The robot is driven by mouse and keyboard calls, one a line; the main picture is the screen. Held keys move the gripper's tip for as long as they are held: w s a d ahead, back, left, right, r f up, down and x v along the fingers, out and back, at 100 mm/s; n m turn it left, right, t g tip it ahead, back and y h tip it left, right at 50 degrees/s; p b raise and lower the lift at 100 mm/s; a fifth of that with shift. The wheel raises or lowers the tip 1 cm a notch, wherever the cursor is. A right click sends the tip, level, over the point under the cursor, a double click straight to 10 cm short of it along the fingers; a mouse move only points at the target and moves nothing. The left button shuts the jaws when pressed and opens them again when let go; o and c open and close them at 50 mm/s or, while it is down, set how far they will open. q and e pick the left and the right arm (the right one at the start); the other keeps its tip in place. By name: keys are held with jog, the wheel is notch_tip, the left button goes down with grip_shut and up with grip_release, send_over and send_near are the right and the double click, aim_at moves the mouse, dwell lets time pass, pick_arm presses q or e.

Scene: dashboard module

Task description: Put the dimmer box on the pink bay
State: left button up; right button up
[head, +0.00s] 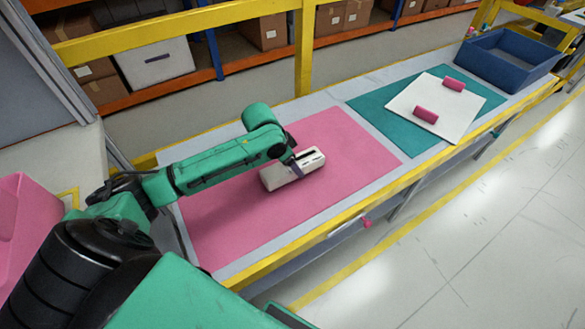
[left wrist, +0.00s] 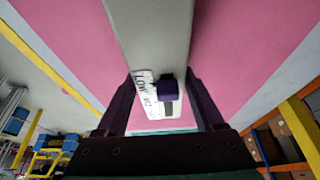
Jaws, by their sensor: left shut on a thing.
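The dimmer box (head: 310,163) is a pale, long box with dark marks on top. It is over the middle of the pink bay (head: 235,225); I cannot tell whether it rests on it or hangs slightly above. My left gripper (head: 291,166) is shut on the box, with a finger across its side. My right gripper is not in view.
A teal mat (head: 375,110) lies beyond the pink bay, with a white board (head: 455,125) bearing two pink handles. A blue bin (head: 505,60) stands at the far end. Yellow rails (head: 330,225) edge the bench. The pink surface around the box is clear.

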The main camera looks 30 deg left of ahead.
pick_arm(q)
jog(key=shift+a+f, duration=0.1)
jog(key=shift+f, duration=0.8)
jog(key=o, duration=1.6)
jog(key=shift+c, duration=0.2)
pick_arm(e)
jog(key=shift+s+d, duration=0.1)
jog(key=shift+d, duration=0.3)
pick_arm(q)
jog(key=p+v, duration=0.1)
jog(key=v, duration=1.1)
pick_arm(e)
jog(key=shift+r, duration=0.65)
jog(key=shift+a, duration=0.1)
